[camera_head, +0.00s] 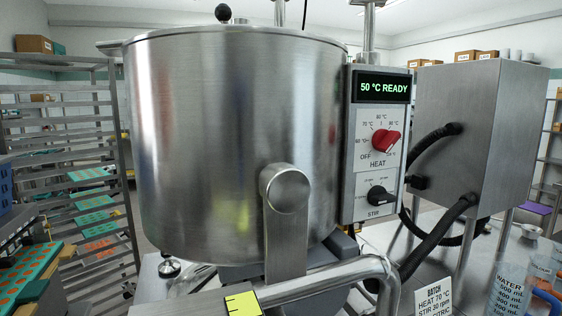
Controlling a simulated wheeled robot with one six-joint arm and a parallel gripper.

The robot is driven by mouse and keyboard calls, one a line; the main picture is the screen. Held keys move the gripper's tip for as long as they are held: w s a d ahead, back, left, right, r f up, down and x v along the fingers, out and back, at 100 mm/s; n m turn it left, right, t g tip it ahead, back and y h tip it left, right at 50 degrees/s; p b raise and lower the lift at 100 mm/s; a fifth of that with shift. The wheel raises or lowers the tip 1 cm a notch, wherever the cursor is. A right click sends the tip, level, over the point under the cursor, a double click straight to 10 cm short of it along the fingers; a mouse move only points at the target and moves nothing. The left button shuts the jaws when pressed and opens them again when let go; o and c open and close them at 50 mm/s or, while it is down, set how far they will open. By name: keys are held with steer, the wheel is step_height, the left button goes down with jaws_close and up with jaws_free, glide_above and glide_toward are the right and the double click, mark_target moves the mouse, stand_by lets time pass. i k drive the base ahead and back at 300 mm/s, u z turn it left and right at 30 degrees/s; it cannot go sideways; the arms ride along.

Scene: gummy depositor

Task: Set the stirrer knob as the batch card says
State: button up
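The black stirrer knob (380,196) sits low on the control panel, above the word STIR. Small rpm marks surround it, too small to read surely, and I cannot tell which mark it points at. The batch card (436,301) stands at the bottom right and reads BATCH, HEAT 70 °C, STIR 30 rpm. Its lower lines are cut off by the frame edge. The red heat knob (385,140) is above the stirrer knob. The display (383,87) reads 50 °C READY. My gripper is not in view.
A large steel kettle (230,140) fills the middle, left of the panel. A bent steel bar (340,272) crosses low in front. Black hoses (435,235) run right of the panel to a steel box (480,130). A water beaker (508,290) stands at the bottom right.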

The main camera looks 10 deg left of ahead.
mark_target(378, 196)
steer(key=u, duration=0.95)
steer(key=k, duration=0.7)
steer(key=z, duration=0.95)
